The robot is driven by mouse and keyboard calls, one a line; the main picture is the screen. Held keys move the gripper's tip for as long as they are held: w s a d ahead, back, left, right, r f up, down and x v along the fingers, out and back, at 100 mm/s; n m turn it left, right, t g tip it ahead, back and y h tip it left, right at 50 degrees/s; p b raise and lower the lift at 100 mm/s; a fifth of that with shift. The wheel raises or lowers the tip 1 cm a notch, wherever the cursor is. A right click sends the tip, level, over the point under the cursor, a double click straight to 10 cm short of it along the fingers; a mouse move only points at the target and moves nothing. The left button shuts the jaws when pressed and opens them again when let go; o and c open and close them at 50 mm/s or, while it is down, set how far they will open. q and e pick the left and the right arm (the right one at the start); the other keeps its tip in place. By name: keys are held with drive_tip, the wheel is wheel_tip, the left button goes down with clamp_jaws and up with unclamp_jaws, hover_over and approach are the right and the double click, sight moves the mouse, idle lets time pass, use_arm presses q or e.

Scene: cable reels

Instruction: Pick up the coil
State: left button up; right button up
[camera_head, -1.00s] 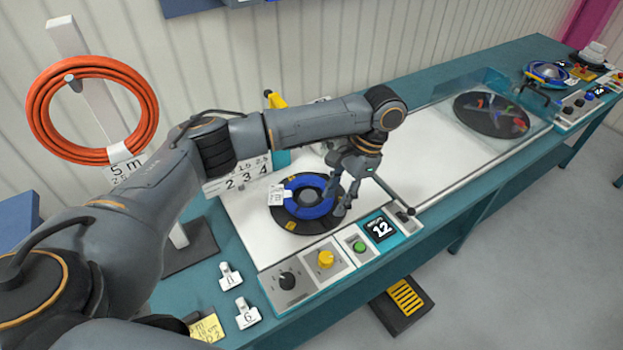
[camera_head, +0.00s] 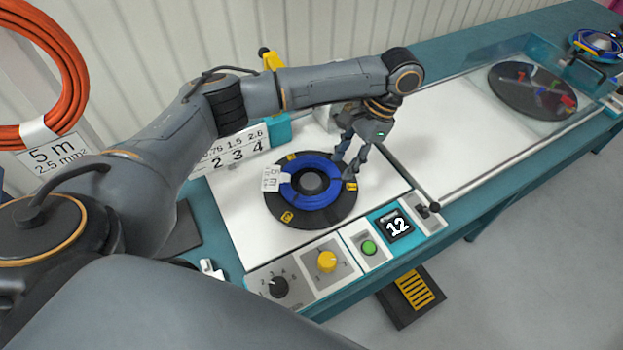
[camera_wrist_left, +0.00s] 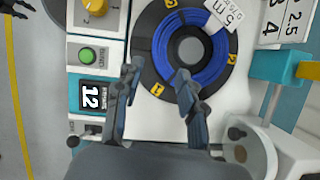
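The blue coil (camera_head: 322,208) lies flat around the hub of a black turntable disc (camera_head: 285,222), with a white "5 m" label (camera_head: 271,179) on its left side. My left gripper (camera_head: 345,168) is at the coil's right edge, fingers apart and pointing down. In the left wrist view the gripper (camera_wrist_left: 156,72) is open with nothing held. One finger overlaps the edge of the coil (camera_wrist_left: 207,73) and the other is over the disc's outer rim; contact cannot be told. A dark claw-like part, probably my right gripper (camera_wrist_left: 15,9), shows small at the top left corner there.
A control panel with a yellow knob (camera_head: 326,261), green button (camera_head: 369,248) and "12" display (camera_head: 396,226) lines the front edge. An orange coil (camera_head: 62,62) hangs at left. A second disc (camera_head: 532,90) lies under a clear cover at right.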

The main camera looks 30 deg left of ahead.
use_arm(q)
hover_over(320, 199)
drive_tip(key=w+d, duration=0.2)
wheel_tip(320, 199, down, 6)
drive_tip(key=shift+r, duration=0.2)
drive_tip(key=shift+s+a+f, duration=0.1)
drive_tip(key=shift+f, duration=0.25)
drive_tip(key=shift+a+f, duration=0.2)
drive_tip(key=shift+f, duration=0.3)
drive_tip(key=p+x, duration=0.1)
drive_tip(key=x, duration=0.2)
drive_tip(key=shift+s+a+f, duration=0.15)
drive_tip(key=shift+s+f, duration=0.05)
drive_tip(key=shift+f, duration=0.05)
drive_tip(key=shift+a+f, duration=0.1)
drive_tip(key=shift+f, duration=0.4)
clamp_jaws()
